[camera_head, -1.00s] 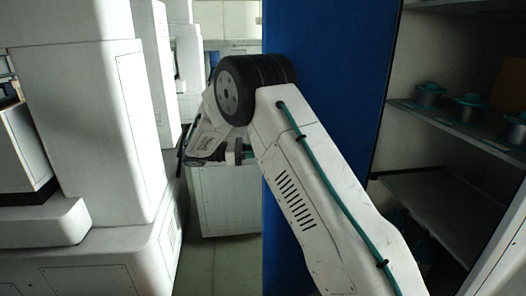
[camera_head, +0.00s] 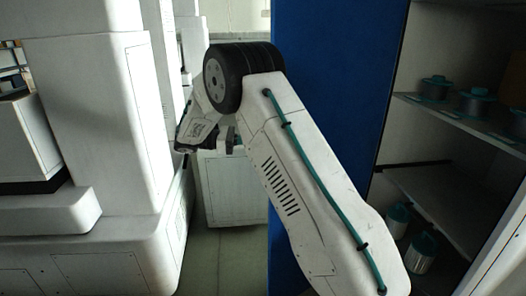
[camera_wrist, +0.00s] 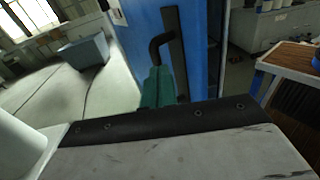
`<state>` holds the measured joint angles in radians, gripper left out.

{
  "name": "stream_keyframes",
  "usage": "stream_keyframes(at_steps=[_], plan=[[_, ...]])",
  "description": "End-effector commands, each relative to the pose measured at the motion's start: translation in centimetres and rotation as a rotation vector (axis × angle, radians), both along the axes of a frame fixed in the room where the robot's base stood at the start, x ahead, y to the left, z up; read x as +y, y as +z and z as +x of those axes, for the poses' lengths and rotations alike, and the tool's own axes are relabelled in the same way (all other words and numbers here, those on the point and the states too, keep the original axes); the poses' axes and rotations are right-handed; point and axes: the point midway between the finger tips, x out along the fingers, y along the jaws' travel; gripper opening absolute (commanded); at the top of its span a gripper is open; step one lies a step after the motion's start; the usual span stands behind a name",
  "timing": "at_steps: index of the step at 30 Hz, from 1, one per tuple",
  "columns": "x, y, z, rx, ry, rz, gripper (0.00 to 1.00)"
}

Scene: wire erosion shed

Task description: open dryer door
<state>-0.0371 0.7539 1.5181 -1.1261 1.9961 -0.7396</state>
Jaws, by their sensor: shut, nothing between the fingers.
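The dryer door (camera_head: 330,110) is a tall blue panel that stands open in the head view, with the dryer's inside showing to its right. In the wrist view the blue door (camera_wrist: 200,60) carries a dark handle (camera_wrist: 172,40) with a bent arm. My gripper (camera_wrist: 157,80) shows as green fingers, shut and empty, just below the bent end of the handle in the picture. I cannot tell whether they touch it. In the head view my arm crosses in front of the door, and its fingertips are not clear there.
Inside the dryer, shelves (camera_head: 440,185) hold several teal-topped spools (camera_head: 435,88) and canisters (camera_head: 422,252). White machine housings (camera_head: 105,130) stand close on the left. A narrow strip of floor (camera_head: 225,260) is free between them and the door. The wrist view shows a grey-blue bin (camera_wrist: 85,53).

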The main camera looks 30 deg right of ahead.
Motion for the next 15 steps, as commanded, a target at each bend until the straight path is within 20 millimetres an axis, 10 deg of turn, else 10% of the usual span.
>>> stream_keyframes(at_steps=[15], plan=[[5.9, 11.5, -14.5, -0.589, -0.08, 0.322, 0.0]])
